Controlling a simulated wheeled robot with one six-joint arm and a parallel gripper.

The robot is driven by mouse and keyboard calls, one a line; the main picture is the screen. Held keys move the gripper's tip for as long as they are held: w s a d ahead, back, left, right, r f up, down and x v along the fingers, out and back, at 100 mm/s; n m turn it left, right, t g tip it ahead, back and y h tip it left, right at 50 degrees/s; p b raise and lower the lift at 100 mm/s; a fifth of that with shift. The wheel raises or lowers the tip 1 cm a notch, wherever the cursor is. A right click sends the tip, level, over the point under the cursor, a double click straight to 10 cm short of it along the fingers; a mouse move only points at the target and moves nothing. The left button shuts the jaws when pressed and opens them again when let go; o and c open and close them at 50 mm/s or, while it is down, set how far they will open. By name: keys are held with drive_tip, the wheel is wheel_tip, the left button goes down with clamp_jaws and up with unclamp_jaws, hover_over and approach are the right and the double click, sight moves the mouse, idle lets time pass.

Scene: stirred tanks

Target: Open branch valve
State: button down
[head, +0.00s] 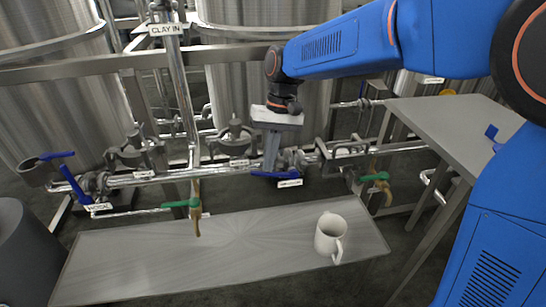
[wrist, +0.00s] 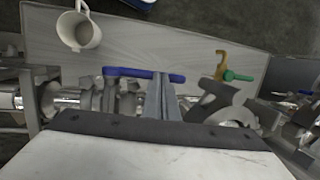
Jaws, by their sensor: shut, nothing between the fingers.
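A valve with a blue lever (head: 275,175) sits on the horizontal steel pipe below my arm, with a small white label (head: 289,183) too small to read. The lever lies roughly along the pipe. In the wrist view the blue lever (wrist: 130,72) runs sideways across the fingertips. My gripper (head: 271,168) points down, shut and empty, with its tips at the lever. In the wrist view the gripper (wrist: 159,80) overlaps the lever's right part. I cannot tell whether they touch.
A white mug (head: 328,238) stands on the low grey bench (head: 140,258). Green-handled taps (head: 182,204) hang over the bench, one also at right (head: 375,177). Another blue-handled valve (head: 75,186) is at left by the "HOSE" label (head: 98,208). A grey table (head: 455,130) stands right; large tanks stand behind.

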drive_tip(key=shift+s+a+f, duration=0.1)
drive_tip(key=shift+a+f, duration=0.25)
drive_tip(key=shift+f, duration=0.1)
drive_tip(key=shift+r, duration=0.1)
drive_tip(key=s+a+r+v, duration=0.1)
drive_tip(key=a+v, duration=0.1)
drive_tip(key=v, duration=1.2)
drive_tip(key=s+d+m+t, duration=0.1)
drive_tip(key=s+d+t, duration=0.15)
drive_tip(key=d, duration=0.95)
drive_tip(key=s+d+f+t, duration=0.1)
drive_tip(key=s+d+f, duration=0.3)
drive_tip(key=s+d, duration=0.2)
drive_tip(key=s+d+f+m+t+h, duration=0.1)
drive_tip(key=s+d+f+t, duration=0.1)
drive_tip(key=s+d+f, duration=0.3)
drive_tip(key=s+d+f+m+t, duration=0.1)
drive_tip(key=s+d+f, duration=0.3)
drive_tip(key=s+d, duration=0.4)
drive_tip(key=d+t, duration=0.1)
drive_tip(key=d, duration=0.3)
drive_tip(key=shift+s+d+f+h, duration=0.15)
drive_tip(key=shift+s+f+h, duration=0.05)
drive_tip(key=shift+h, duration=0.2)
